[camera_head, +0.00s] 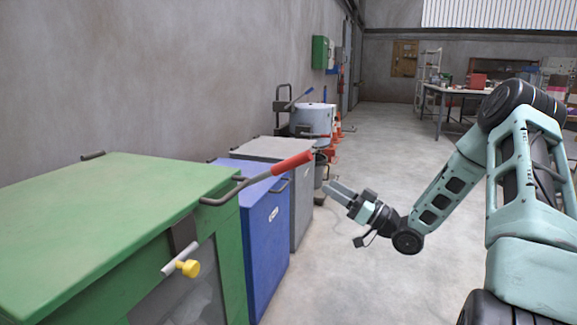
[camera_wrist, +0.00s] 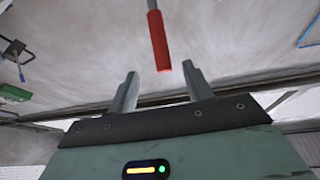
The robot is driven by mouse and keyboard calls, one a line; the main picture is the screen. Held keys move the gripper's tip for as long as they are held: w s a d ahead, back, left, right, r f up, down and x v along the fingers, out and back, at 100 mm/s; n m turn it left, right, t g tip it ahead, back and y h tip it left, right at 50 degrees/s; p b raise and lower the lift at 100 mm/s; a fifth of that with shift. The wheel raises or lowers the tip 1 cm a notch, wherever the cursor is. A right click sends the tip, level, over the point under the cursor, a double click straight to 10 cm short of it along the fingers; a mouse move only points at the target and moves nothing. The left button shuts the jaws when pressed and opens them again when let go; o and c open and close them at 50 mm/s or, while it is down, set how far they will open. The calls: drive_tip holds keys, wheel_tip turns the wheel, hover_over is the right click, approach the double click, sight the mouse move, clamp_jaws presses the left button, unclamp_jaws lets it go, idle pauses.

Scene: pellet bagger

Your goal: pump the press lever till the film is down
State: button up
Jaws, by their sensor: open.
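The press lever (camera_head: 240,188) is a grey bent bar with a red grip (camera_head: 292,164), mounted at the far right of the green machine (camera_head: 205,245). It slants up to the right. The red grip also shows in the wrist view (camera_wrist: 158,40), ahead of the fingertips and roughly in line with the gap. My gripper (camera_head: 331,190) is open and empty, right of the grip's end and a little lower in the head view. No contact with the lever shows. A greyish panel (camera_head: 185,290) on the machine's front shows something pale; I cannot tell whether it is the film.
A grey bar with a yellow knob (camera_head: 188,268) sticks out from the green machine's front. A blue cabinet (camera_head: 262,225) and a grey cabinet (camera_head: 300,205) stand beyond it along the wall. The concrete floor (camera_head: 345,265) to the right is open.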

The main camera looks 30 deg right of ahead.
sight(293, 163)
drive_tip(key=b+x, duration=0.1)
drive_tip(key=x, duration=1.2)
drive_tip(key=shift+w+a+r, duration=0.1)
drive_tip(key=shift+w+r, duration=0.05)
drive_tip(key=shift+w, duration=0.1)
